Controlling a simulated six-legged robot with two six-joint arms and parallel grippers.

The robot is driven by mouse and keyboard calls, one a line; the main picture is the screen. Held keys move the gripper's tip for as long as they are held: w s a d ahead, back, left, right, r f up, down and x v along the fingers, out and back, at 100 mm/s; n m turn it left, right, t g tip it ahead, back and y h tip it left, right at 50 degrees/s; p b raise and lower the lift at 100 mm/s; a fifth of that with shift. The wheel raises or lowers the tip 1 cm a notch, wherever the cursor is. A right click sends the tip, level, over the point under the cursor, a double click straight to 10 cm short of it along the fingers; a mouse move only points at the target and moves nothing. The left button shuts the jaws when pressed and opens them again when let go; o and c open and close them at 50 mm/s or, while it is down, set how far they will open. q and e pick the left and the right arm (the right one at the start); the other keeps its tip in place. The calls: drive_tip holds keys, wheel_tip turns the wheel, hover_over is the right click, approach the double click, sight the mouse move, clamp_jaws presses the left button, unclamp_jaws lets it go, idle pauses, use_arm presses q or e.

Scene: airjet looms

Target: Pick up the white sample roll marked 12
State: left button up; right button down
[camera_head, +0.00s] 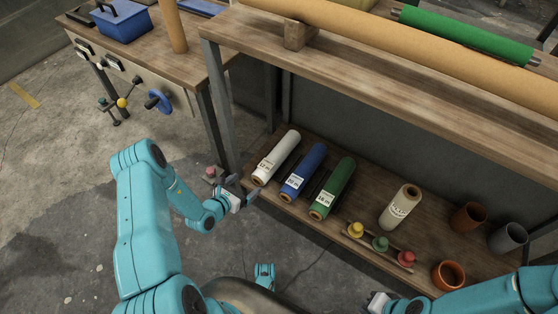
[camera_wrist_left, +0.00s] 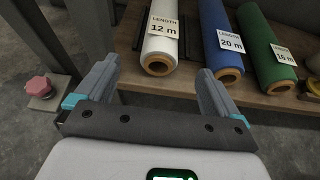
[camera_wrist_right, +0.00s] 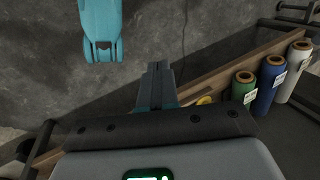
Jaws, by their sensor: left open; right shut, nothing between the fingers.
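The white sample roll (camera_head: 276,157) lies on the lower wooden shelf, leftmost in a row with a blue roll (camera_head: 302,171) and a green roll (camera_head: 332,188). In the left wrist view the white roll (camera_wrist_left: 160,40) carries a label reading "LENGTH 12 m", and its brown core end faces me. My left gripper (camera_head: 244,190) is open and empty, just in front of the white roll's near end. In the left wrist view its fingers (camera_wrist_left: 155,85) stand apart, with the roll's end beyond and between them. My right gripper (camera_wrist_right: 158,75) is shut and empty, away from the rolls.
The upper table (camera_head: 400,80) overhangs the shelf. A grey leg (camera_head: 222,110) and a red knob (camera_wrist_left: 39,87) stand left.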

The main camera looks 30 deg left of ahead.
sight(256, 177)
use_arm(q)
drive_tip(key=b+x, duration=0.1)
drive_tip(key=x, duration=0.2)
drive_tip(key=b+x, duration=0.1)
drive_tip(key=x, duration=0.1)
drive_tip(key=shift+w+f, duration=0.25)
drive_tip(key=shift+f, duration=0.1)
drive_tip(key=shift+w+f, duration=0.1)
drive_tip(key=shift+w, duration=0.5)
drive_tip(key=b+x, duration=0.1)
drive_tip(key=x, duration=0.1)
drive_tip(key=b+x, duration=0.2)
drive_tip(key=shift+w+d+f, duration=0.2)
drive_tip(key=shift+w+f, duration=0.1)
drive_tip(key=shift+f, duration=0.1)
drive_tip(key=shift+w, duration=0.15)
drive_tip(key=shift+r, duration=0.1)
use_arm(e)
wheel_tip(256, 177, down, 6)
drive_tip(key=w+t, duration=0.1)
drive_tip(key=w, duration=0.1)
drive_tip(key=shift+d+r, duration=0.15)
drive_tip(key=shift+d, duration=0.1)
use_arm(q)
drive_tip(key=shift+w+r, duration=0.1)
drive_tip(key=c, duration=1.5)
